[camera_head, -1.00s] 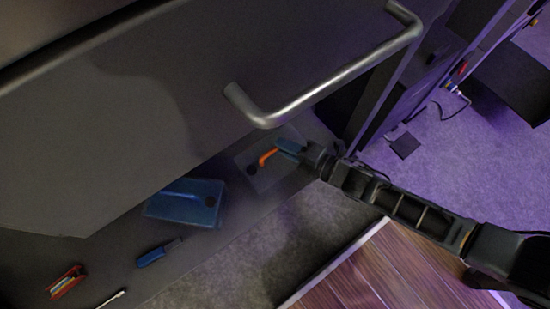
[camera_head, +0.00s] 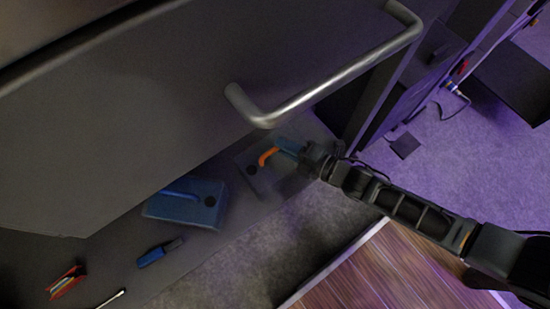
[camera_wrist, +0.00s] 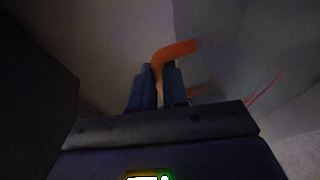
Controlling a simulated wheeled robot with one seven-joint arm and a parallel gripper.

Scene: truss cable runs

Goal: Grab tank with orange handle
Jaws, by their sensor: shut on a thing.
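The tank (camera_head: 252,170) is a translucent grey box with a dark round cap and an orange handle (camera_head: 267,156). It is on the dark shelf under the large panel in the head view. My gripper (camera_head: 285,148) reaches it from the right. In the wrist view the orange handle (camera_wrist: 176,50) rises between the two blue fingers of my gripper (camera_wrist: 159,80), which are shut on it. Part of the handle is hidden by the fingers. I cannot tell whether the tank's base touches the shelf.
A blue tank (camera_head: 186,212) with a blue handle stands to the left on the shelf (camera_head: 110,250). A blue-handled tool (camera_head: 158,252), a red item (camera_head: 66,282) and a thin screwdriver (camera_head: 112,298) lie nearer. A metal bar handle (camera_head: 335,85) juts out above my gripper.

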